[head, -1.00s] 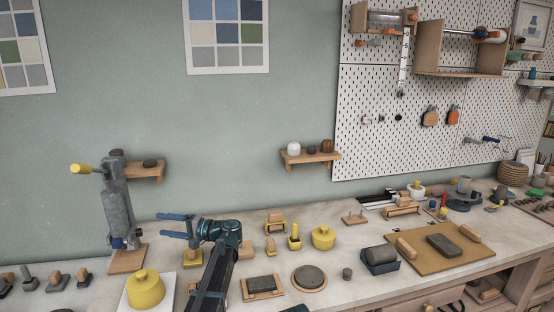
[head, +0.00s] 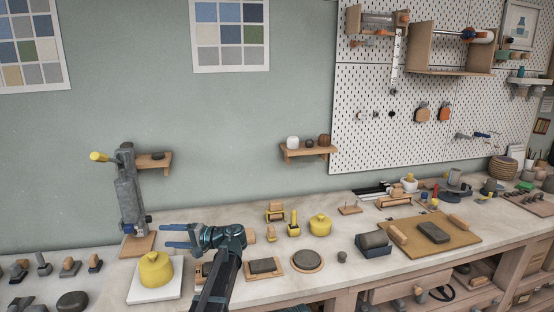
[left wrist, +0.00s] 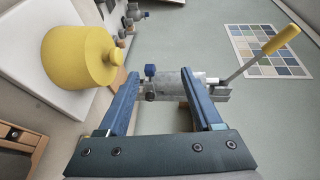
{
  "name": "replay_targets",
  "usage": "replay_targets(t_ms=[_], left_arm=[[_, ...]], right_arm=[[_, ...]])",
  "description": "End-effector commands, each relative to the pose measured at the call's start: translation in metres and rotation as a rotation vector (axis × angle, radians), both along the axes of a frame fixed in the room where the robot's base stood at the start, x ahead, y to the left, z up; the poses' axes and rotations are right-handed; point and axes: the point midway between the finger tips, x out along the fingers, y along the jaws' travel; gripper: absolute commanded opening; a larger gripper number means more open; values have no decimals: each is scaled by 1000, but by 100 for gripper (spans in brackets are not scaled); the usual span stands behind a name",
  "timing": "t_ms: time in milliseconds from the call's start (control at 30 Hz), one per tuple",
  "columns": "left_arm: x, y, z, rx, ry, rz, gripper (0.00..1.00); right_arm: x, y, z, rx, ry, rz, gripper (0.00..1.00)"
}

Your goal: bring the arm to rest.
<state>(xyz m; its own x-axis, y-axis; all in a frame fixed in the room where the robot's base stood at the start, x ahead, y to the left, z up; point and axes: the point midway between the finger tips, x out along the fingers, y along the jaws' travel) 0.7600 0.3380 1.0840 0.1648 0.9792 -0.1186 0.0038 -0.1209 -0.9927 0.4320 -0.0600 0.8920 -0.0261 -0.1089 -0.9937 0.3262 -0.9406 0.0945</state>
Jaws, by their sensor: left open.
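My left gripper (head: 163,236) is open and empty above the bench in the head view, its blue fingers pointing left. It is just right of and a little above a yellow lidded pot (head: 156,270) on a white board. In the left wrist view both fingers of the gripper (left wrist: 168,78) are apart with nothing between them up close. A grey lever press (left wrist: 185,88) with a yellow handle shows beyond the fingertips, and the pot (left wrist: 75,57) is at upper left. My right gripper is in neither view.
The lever press (head: 129,195) stands at the wall on the left. A second yellow pot (head: 320,225), a round grey disc (head: 306,261) and a framed dark slab (head: 264,267) are right of my arm. Several small stamps line the bench's left end.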

Motion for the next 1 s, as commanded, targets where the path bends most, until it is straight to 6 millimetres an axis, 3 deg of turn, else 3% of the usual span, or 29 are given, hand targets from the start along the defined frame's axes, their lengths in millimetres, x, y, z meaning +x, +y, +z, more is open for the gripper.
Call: replay_targets(t_ms=[267, 467, 733, 900, 1000], left_arm=[[-44, -32, -44, -193, 24, -19, 66], [-94, -74, -91, -418, 68, -39, 66], [-217, -179, -171, -890, 213, -82, 66], [-284, -237, -195, -1131, 317, -102, 66], [-310, -259, -201, -1223, 361, -109, 66]], right_arm=[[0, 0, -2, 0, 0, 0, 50], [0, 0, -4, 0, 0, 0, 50], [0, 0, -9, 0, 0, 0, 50], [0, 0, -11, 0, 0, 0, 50], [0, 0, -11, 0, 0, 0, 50]])
